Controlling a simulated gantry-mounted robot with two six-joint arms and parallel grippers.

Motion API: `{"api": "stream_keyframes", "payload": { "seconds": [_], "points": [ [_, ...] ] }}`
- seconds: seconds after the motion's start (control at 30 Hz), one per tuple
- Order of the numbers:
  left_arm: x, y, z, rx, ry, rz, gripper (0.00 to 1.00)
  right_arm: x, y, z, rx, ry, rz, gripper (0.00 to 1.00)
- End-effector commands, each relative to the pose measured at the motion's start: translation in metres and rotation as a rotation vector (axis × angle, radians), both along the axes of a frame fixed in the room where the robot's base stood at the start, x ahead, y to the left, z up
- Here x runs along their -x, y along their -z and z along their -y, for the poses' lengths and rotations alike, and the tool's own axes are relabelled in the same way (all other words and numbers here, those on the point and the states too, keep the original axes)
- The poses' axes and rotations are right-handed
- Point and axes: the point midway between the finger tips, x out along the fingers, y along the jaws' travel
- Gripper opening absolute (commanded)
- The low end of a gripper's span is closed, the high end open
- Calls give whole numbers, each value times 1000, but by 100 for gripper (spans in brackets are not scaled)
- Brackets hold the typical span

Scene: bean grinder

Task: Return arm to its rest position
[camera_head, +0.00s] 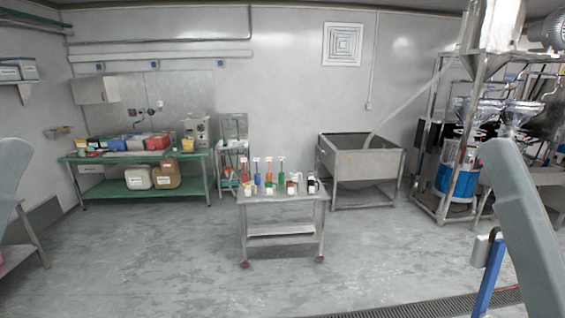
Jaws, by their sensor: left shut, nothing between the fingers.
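A grey-blue link of my left arm (10,185) shows at the left edge of the head view. A larger grey-blue link of my right arm (525,225) stands tilted at the right edge. The fingers of both grippers are outside the picture. No object is seen held by either arm.
A small wheeled steel table (282,230) with several coloured bottles (269,174) stands mid-room. Behind are a green workbench (140,193) with boxes, a steel hopper (363,165) and grinding machinery (465,165). A blue post (488,280) is near the right link. The foreground floor is clear.

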Motion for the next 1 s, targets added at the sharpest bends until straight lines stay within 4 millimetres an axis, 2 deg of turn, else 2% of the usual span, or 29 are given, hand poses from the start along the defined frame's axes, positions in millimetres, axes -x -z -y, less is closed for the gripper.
{"api": "stream_keyframes", "payload": {
  "seconds": [0.03, 0.1, 0.2, 0.3, 0.43, 1.0],
  "points": [
    [0, -54, 0, 0, 0, 1, 0, 0, -54, 0, -1, 1, 1, 100],
    [0, -89, 0, 0, 0, 1, 0, 0, -88, 0, -1, 1, 0, 100],
    [0, -127, 0, 0, 0, 1, 0, 0, -127, 0, -1, 1, 0, 100],
    [0, -150, 0, 0, 0, 1, 0, 0, -149, 1, -1, 1, 0, 100],
    [0, -158, 0, 0, 0, 0, 0, 0, -158, 1, -1, 1, 0, 100],
    [0, -154, 0, 0, 0, -1, 0, 0, -154, 1, -1, 1, 0, 100]
  ]
}}
